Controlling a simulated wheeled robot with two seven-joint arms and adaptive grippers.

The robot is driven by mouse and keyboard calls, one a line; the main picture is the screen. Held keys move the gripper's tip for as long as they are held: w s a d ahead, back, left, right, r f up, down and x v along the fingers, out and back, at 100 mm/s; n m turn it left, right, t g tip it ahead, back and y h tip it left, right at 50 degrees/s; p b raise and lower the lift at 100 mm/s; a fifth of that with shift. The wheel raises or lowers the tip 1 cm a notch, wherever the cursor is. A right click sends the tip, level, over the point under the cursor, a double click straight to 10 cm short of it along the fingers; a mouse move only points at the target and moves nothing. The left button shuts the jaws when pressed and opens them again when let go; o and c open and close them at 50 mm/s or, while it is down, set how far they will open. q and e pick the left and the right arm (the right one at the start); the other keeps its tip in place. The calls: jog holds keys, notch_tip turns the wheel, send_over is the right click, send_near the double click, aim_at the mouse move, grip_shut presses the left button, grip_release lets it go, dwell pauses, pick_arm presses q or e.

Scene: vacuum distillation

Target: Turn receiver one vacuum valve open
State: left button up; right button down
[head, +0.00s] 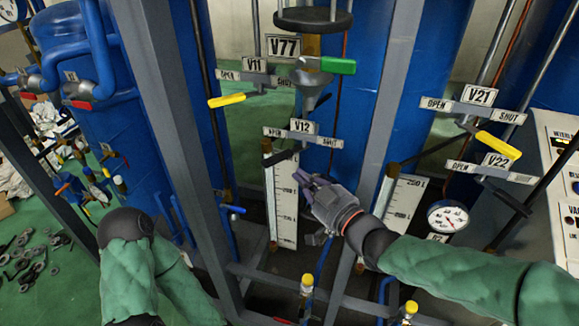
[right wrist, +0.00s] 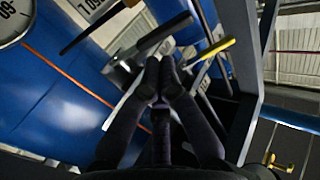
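The V12 valve plate (head: 303,134), marked OPEN on its left and SHUT on its right, is at the centre of the head view. Its black lever (head: 281,157) points left, below the OPEN side. My right gripper (head: 303,177) is just below and right of this lever. In the right wrist view its fingertips (right wrist: 160,77) are together, with a dark bar (right wrist: 165,34) just beyond them; I see nothing clearly held. The V11 valve's yellow lever (head: 227,100) also points left, toward OPEN. Which label is receiver one vacuum is not readable. My left gripper is out of view.
On the right, the V21 yellow lever (head: 498,145) and V22 black lever (head: 508,199) point right. A grey frame post (head: 168,120) stands left; a white scale (head: 285,205) hangs below V12.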

aim_at(281, 160)
jog(key=shift+x, duration=2.7)
jog(key=shift+b+x, duration=0.8)
jog(key=shift+b, duration=0.05)
jog(key=shift+s+a, duration=0.1)
jog(key=shift+s, duration=0.05)
